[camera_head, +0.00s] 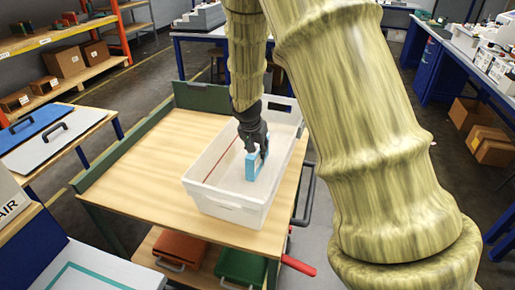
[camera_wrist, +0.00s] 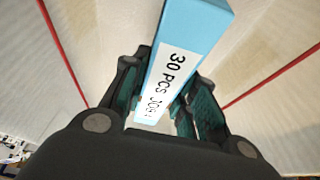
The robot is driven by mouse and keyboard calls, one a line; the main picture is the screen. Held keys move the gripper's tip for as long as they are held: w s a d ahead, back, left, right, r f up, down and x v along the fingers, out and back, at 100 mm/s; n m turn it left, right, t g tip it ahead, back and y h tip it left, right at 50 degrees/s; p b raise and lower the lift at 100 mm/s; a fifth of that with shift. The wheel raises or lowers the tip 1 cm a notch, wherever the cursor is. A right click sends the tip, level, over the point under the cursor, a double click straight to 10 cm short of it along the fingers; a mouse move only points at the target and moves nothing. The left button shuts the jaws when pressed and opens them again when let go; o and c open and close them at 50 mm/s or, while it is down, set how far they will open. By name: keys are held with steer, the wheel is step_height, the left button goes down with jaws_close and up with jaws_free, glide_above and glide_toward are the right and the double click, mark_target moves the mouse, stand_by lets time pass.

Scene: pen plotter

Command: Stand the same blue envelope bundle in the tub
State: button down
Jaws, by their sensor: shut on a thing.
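The blue envelope bundle (camera_head: 253,167) is a flat light-blue block held on edge over the inside of the tub. In the wrist view the bundle (camera_wrist: 205,25) shows a white label reading "30 PCS". My gripper (camera_head: 262,154) is shut on it, with a dark finger on either side; the gripper (camera_wrist: 165,100) also shows in the wrist view. The white tub (camera_head: 232,207) stands on the wooden bench top, with a red line along its inner wall. The bundle is within the tub's outline. I cannot tell whether its lower edge touches the tub floor.
The bench top (camera_head: 150,165) is clear left of the tub, with a green raised edge (camera_head: 130,150) behind. Orange (camera_head: 178,248) and green (camera_head: 240,266) bins sit on the shelf below. A side table (camera_head: 55,150) stands at left. My arm covers much of the right side.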

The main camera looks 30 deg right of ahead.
steer(key=shift+r, duration=0.15)
steer(key=shift+f, duration=0.25)
steer(key=c, duration=1.1)
jaws_free()
steer(key=shift+r, duration=0.1)
steer(key=v, duration=1.2)
steer(key=shift+r, duration=0.15)
